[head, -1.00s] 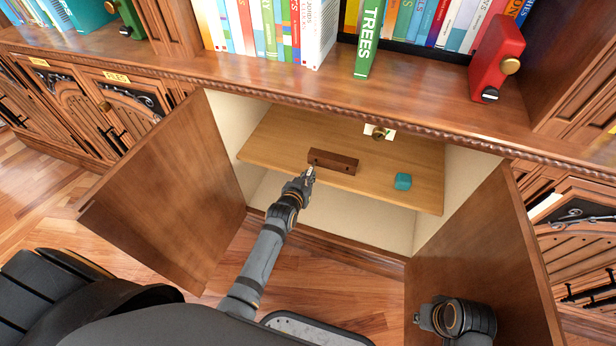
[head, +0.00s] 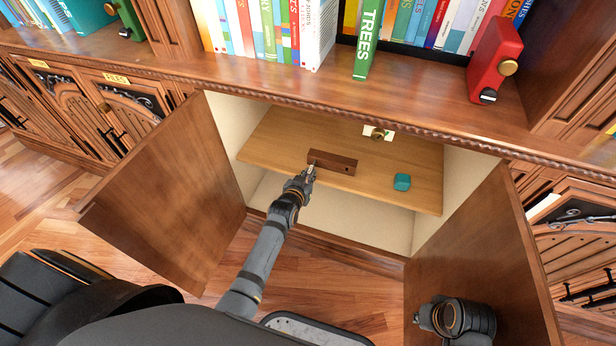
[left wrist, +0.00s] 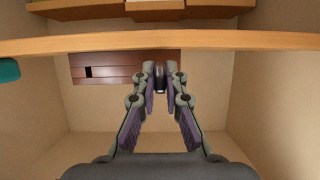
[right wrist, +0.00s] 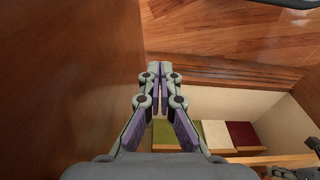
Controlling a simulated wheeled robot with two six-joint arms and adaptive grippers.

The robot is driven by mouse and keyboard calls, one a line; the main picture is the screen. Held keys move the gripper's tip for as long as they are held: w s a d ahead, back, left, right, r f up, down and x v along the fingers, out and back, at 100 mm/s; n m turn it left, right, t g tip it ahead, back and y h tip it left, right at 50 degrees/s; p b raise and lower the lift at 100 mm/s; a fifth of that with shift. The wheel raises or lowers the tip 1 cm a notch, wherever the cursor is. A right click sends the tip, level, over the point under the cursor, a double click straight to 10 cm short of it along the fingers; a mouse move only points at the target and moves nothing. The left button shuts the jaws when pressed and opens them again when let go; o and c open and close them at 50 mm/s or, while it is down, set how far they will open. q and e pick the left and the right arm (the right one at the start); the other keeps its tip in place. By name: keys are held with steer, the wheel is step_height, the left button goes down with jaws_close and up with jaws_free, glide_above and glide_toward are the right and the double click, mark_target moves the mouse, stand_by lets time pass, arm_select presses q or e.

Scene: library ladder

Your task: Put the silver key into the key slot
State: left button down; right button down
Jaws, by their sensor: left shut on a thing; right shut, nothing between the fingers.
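The dark wooden block with the key slots (head: 335,165) lies on the cabinet's inner shelf. In the left wrist view the block (left wrist: 105,60) shows one dark slot on the left. My left gripper (head: 310,172) is at the block's left part and hides the slot there. In the left wrist view its fingers (left wrist: 160,78) are shut on the silver key (left wrist: 160,76), a small dark-grey piece between the tips. I cannot tell whether the key has entered the slot. My right gripper (right wrist: 160,75) is shut and empty beside the right cabinet door.
A teal block (head: 402,182) sits on the shelf (head: 285,140) right of the wooden block. A brass knob (head: 378,134) on a white plate is behind. Open cabinet doors stand left (head: 165,200) and right (head: 485,255). Books and a red holder (head: 495,60) are above.

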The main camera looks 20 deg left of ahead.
arm_select(q)
steer(key=shift+w, duration=1.1)
steer(key=c, duration=1.3)
jaws_free()
steer(key=shift+c, duration=0.2)
steer(key=v, duration=1.2)
